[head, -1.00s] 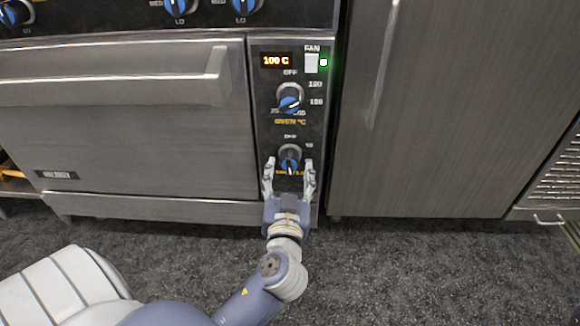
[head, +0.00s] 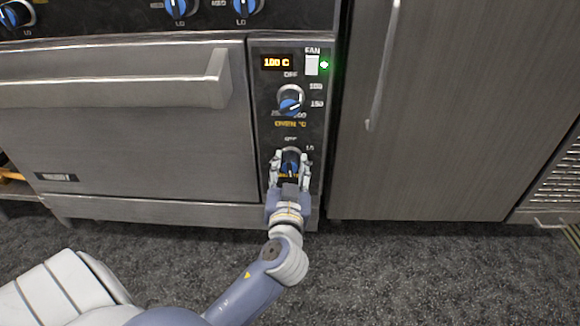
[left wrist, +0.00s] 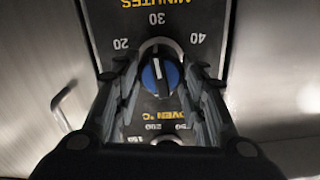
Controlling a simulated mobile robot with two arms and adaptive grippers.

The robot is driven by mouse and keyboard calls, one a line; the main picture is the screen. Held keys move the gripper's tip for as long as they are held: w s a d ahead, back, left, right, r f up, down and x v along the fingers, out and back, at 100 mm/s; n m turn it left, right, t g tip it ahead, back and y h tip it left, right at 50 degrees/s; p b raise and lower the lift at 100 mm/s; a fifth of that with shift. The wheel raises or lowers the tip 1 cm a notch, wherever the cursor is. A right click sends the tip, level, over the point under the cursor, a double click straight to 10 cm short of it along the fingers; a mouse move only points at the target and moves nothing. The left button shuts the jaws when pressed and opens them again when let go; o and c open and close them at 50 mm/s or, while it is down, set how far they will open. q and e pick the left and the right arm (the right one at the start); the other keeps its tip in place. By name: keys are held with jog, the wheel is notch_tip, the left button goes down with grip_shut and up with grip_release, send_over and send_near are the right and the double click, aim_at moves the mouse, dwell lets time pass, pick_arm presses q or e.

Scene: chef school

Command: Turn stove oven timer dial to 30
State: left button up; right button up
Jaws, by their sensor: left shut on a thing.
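The timer dial (head: 290,164) is the lower knob on the oven's control panel, with a blue face and a silver collar. It also shows in the left wrist view (left wrist: 160,77), with 20, 30 and 40 printed around its far side. The white line on its face runs straight along the direction of the 30 and lies on the 30 side. My left gripper (head: 290,160) is shut on the dial, one finger on each side. The fingers hide part of the dial's sides and nearby print. My right gripper is not in view.
The oven temperature dial (head: 290,101) sits just above, below a display (head: 277,62) reading 100 C and a lit green light. The oven door handle (head: 217,78) juts out at left. A steel cabinet (head: 430,130) stands at right. The grey floor in front is clear.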

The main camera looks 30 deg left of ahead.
pick_arm(q)
jog(key=shift+m+p, duration=0.35)
jog(key=shift+m, duration=0.35)
jog(key=o, duration=1.1)
jog(key=shift+c, duration=0.2)
jog(key=shift+s, duration=0.1)
jog(key=v, duration=1.2)
